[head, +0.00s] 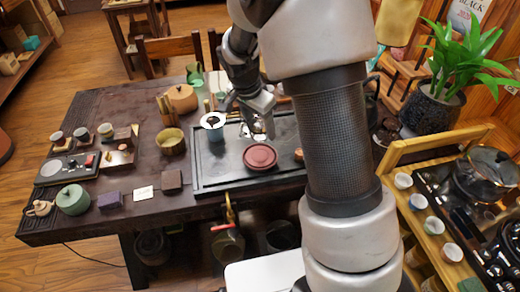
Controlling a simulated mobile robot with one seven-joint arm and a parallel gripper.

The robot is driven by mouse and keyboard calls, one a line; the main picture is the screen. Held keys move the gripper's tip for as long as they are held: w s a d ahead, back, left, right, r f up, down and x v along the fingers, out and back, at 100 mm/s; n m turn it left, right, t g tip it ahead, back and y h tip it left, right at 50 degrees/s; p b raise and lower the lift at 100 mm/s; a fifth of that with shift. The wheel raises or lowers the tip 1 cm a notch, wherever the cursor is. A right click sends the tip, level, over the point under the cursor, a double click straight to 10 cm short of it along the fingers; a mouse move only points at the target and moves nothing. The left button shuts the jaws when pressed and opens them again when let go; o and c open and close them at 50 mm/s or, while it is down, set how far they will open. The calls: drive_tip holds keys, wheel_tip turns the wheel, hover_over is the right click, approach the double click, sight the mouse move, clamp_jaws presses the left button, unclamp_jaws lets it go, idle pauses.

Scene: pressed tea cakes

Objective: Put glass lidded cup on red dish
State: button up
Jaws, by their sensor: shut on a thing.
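The red dish (260,157), round and dark red, lies on the dark tray (205,178) in the middle of the table. My gripper (258,117) is just behind the dish, pointing down. It is shut on the glass lidded cup (258,130), a small clear, shiny piece that shows below the fingers. The cup looks upright, but its outline is small and partly hidden by the gripper. I cannot tell whether its base is touching the tray. In the picture it is above the dish, apart from it.
A blue-grey cup with a white top (213,124) stands left of my gripper. A brown bowl (171,141) is farther left. A small brown item (298,154) lies right of the dish. My arm hides the table's right part. The tray's front left is clear.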

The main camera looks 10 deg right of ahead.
wheel_tip(320, 180, down, 8)
drive_tip(key=shift+r, duration=0.1)
drive_tip(key=shift+b, duration=0.3)
drive_tip(key=shift+f, duration=0.2)
drive_tip(key=o, duration=1.1)
drive_tip(key=shift+r, duration=0.1)
